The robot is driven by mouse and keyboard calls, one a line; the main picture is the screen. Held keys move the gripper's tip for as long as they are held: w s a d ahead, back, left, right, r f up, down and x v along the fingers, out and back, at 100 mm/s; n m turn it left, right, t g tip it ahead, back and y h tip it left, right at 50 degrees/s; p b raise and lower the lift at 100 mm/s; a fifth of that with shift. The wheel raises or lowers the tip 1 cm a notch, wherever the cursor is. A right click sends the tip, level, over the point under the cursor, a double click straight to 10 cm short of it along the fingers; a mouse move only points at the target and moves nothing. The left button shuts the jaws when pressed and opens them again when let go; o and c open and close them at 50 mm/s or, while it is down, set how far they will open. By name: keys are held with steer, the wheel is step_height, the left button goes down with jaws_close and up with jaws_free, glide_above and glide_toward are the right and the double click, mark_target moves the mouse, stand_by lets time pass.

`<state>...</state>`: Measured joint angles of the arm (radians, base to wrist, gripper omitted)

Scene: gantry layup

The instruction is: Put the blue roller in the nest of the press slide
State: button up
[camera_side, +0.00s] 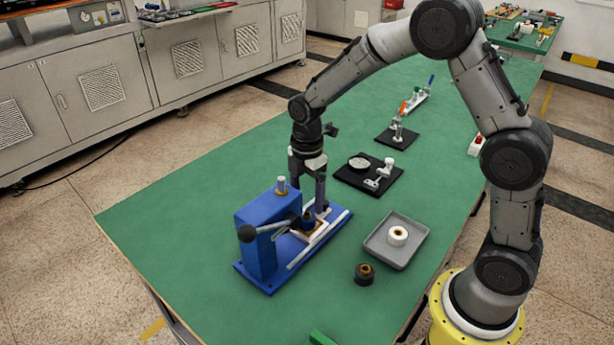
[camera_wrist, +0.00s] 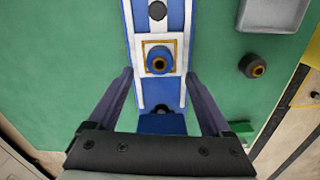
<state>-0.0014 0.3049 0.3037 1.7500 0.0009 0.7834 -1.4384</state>
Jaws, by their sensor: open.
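The blue roller (camera_wrist: 152,53), a blue ring with a brass-coloured core, sits within the square, yellow-edged nest (camera_wrist: 147,44) of the press slide in the wrist view. In the side view the roller (camera_side: 308,224) is partly hidden by the press lever and my gripper, and I cannot tell how deep it sits. The blue press (camera_side: 256,240) stands at the front left, its slide between white rails. My gripper (camera_side: 307,199) points down above the slide. Its fingers (camera_wrist: 159,76) are apart on either side of the roller in the wrist view, with clear gaps and nothing held.
A grey tray (camera_side: 376,250) with a white roller (camera_side: 398,235) lies right of the press. A black roller (camera_side: 364,274) stands on the green table before it. A black fixture plate (camera_side: 352,180) lies behind. The left table area is clear.

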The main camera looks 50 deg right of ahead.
mark_target(307, 214)
steer(key=s+r+m+t, duration=0.1)
steer(key=s+r+m, duration=0.35)
steer(key=r, duration=0.35)
steer(key=s+r+m+t, duration=0.2)
steer(key=s+r+m, duration=0.1)
steer(key=s+r, duration=0.4)
steer(key=s+r+m+t, duration=0.1)
steer(key=s+m+t, duration=0.1)
steer(key=s+m, duration=0.7)
steer(key=s, duration=0.4)
steer(key=shift+r+t, duration=0.3)
